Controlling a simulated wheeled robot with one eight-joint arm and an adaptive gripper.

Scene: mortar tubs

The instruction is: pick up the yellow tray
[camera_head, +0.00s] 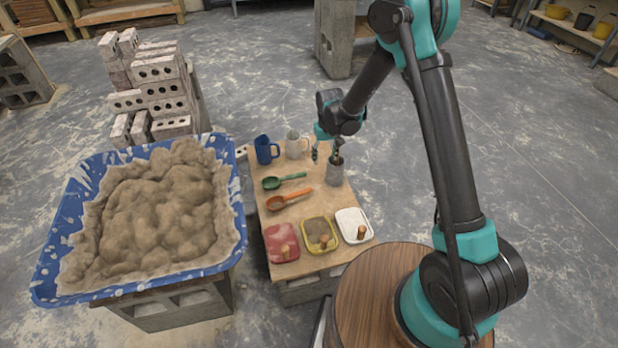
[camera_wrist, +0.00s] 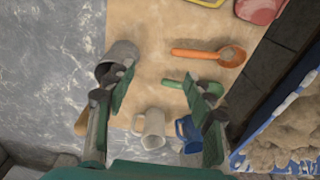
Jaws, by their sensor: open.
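The yellow tray (camera_head: 306,234) lies at the near end of the wooden board, between a red tray (camera_head: 275,240) and a white tray (camera_head: 347,218). In the wrist view only a sliver of the yellow tray (camera_wrist: 205,2) shows at the top edge. My gripper (camera_head: 325,152) is open above the board's far end, well away from the yellow tray. In the wrist view, nothing is held between my gripper's fingers (camera_wrist: 162,92); the left finger overlaps a grey cup (camera_wrist: 122,54).
The grey cup (camera_head: 334,176) stands near my gripper. A blue mug (camera_head: 264,152), white mug (camera_head: 294,147), green spoon (camera_head: 275,183) and orange ladle (camera_head: 282,201) share the board (camera_head: 262,218). A blue mortar tub (camera_head: 66,215) stands left of it.

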